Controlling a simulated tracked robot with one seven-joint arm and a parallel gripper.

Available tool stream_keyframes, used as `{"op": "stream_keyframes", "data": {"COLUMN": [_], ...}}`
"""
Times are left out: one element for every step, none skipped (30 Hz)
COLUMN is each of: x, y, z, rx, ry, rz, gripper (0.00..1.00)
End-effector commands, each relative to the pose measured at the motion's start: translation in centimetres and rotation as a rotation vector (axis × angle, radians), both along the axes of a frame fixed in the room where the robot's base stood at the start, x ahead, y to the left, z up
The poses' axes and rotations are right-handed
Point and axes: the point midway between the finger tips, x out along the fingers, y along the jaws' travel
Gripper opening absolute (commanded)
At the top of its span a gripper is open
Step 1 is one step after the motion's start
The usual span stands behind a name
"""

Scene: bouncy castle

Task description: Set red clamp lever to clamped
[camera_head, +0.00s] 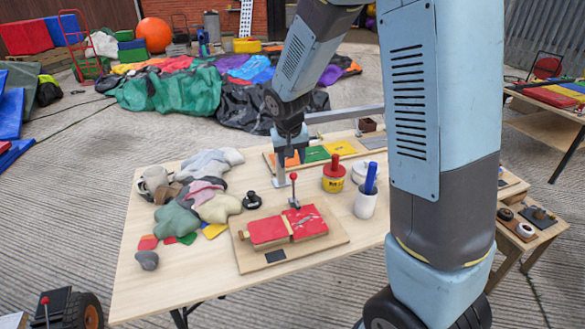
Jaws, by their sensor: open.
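The red clamp lever (294,178) has a round red knob on a thin metal stem. It stands about upright at the back of a wooden board (325,243). The board carries two red fabric pieces (267,231) with a wooden bar between them. My gripper (286,180) hangs from the arm just above and behind the lever in the picture. It is open, and its fingers are small and partly hard to make out. I cannot tell whether a finger touches the knob.
A tray of coloured patches (315,154) lies behind. My arm covers the table's right side.

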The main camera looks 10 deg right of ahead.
Motion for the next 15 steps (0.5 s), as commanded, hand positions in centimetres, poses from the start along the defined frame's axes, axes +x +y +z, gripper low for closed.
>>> {"op": "stream_keyframes", "data": {"x": [-0.2,-0.2,-0.4,-0.4,-0.5,-0.6,-0.6,-0.7,-0.7,-0.7,-0.7,-0.7,-0.7,-0.7,-0.7], "y": [0.1,0.1,0.2,0.2,0.2,0.3,0.3,0.3,0.3,0.3,0.3,0.3,0.3,0.3,0.3], "z": [0.7,1.0,1.4,1.6,1.8,2.0,2.2,2.3,2.4,2.5,2.5,2.5,2.5,2.5,2.5], "rx": [0.001,0.001,0.001,0.001,0.0,0.0,0.0,0.001,0.001,0.001,0.001,0.0,0.0,0.0,0.0], "ry": [-0.001,-0.002,-0.002,-0.001,0.0,0.001,0.0,0.0,0.0,0.0,0.001,0.001,0.001,0.001,0.001], "rz": [0.0,0.0,0.0,0.0,0.0,0.0,0.0,0.0,0.0,0.0,0.0,0.0,0.0,0.0,0.0], "gripper": [0.5,0.5,0.5,0.5,0.5,0.5,0.5,0.5,0.5,0.5,0.5,0.5,0.5,0.5,0.5]}}
